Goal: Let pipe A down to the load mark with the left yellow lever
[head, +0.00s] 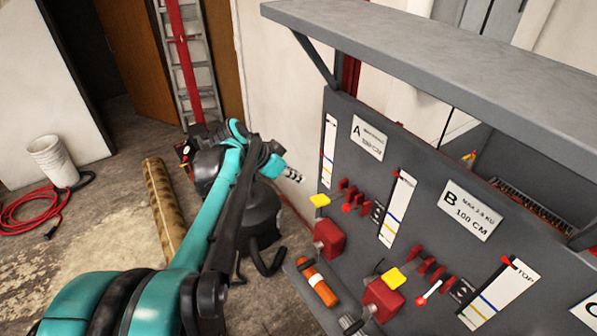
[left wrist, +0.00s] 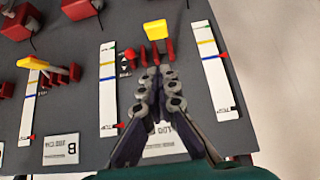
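The left yellow lever (head: 319,200) is on the grey control panel, below sign A (head: 370,138). In the left wrist view, which is upside down, this lever (left wrist: 155,30) stands just past my fingertips, and I see no contact. My left gripper (head: 291,174) is at the panel's left edge. Its fingertips (left wrist: 157,72) look closed together with nothing between them. The scale left of sign A (head: 329,152) has a red pointer (left wrist: 224,55) near its blue line. The scale right of the sign (head: 398,208) has its pointer near the top. I cannot make out pipe A. My right gripper is out of view.
A second yellow lever (head: 393,278) and sign B (head: 472,211) are further right. A grey shelf (head: 430,50) overhangs the panel. A rolled rug (head: 162,205) and white bucket (head: 52,160) are on the floor.

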